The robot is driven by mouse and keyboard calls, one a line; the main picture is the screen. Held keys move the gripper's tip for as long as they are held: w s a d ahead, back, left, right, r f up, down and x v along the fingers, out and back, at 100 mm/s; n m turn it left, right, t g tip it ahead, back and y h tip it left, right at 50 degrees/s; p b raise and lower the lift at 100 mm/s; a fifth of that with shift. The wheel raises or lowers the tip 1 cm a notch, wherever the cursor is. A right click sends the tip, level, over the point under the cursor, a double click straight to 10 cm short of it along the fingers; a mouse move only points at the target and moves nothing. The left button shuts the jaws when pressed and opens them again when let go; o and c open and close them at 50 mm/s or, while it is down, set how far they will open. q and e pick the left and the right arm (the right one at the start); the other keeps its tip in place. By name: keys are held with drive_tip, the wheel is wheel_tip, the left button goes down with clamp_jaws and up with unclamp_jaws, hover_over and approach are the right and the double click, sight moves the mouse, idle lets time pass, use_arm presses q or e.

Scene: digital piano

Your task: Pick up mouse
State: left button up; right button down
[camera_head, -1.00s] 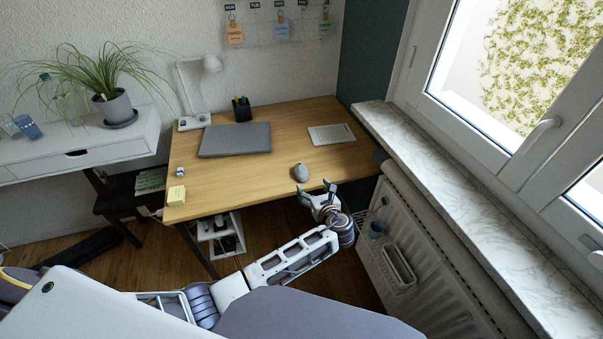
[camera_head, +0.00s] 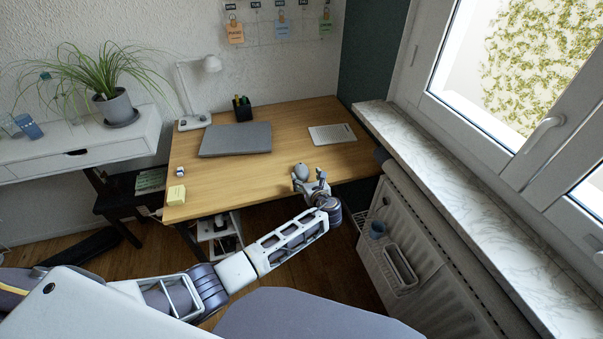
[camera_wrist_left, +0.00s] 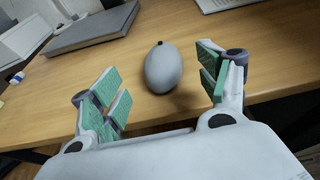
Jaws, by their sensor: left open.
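The grey mouse (camera_head: 301,170) lies near the front edge of the wooden desk (camera_head: 220,180), right of its middle. In the left wrist view the mouse (camera_wrist_left: 163,68) sits ahead of my left gripper (camera_wrist_left: 160,90), roughly between the lines of its two fingers. In the head view my left gripper (camera_head: 309,182) is at the desk's front edge, just in front of the mouse. My right gripper is not in view.
A closed grey laptop (camera_head: 235,139) lies behind and left of the mouse. A white keyboard (camera_head: 332,134) lies behind and right. A yellow note block (camera_head: 176,195) sits at the left front corner. A radiator (camera_head: 420,260) stands right of the arm.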

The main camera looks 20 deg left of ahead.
sight(303, 172)
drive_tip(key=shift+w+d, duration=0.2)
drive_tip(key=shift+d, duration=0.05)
use_arm(q)
drive_tip(key=shift+w, duration=0.1)
drive_tip(key=shift+w+a+f, duration=0.2)
drive_tip(key=shift+w+a, duration=0.25)
drive_tip(key=shift+w, duration=0.1)
drive_tip(key=shift+b+x, duration=0.3)
drive_tip(key=shift+x, duration=0.95)
drive_tip(key=shift+w+a+f, duration=0.2)
drive_tip(key=shift+w+a, duration=0.05)
drive_tip(key=shift+w, duration=0.2)
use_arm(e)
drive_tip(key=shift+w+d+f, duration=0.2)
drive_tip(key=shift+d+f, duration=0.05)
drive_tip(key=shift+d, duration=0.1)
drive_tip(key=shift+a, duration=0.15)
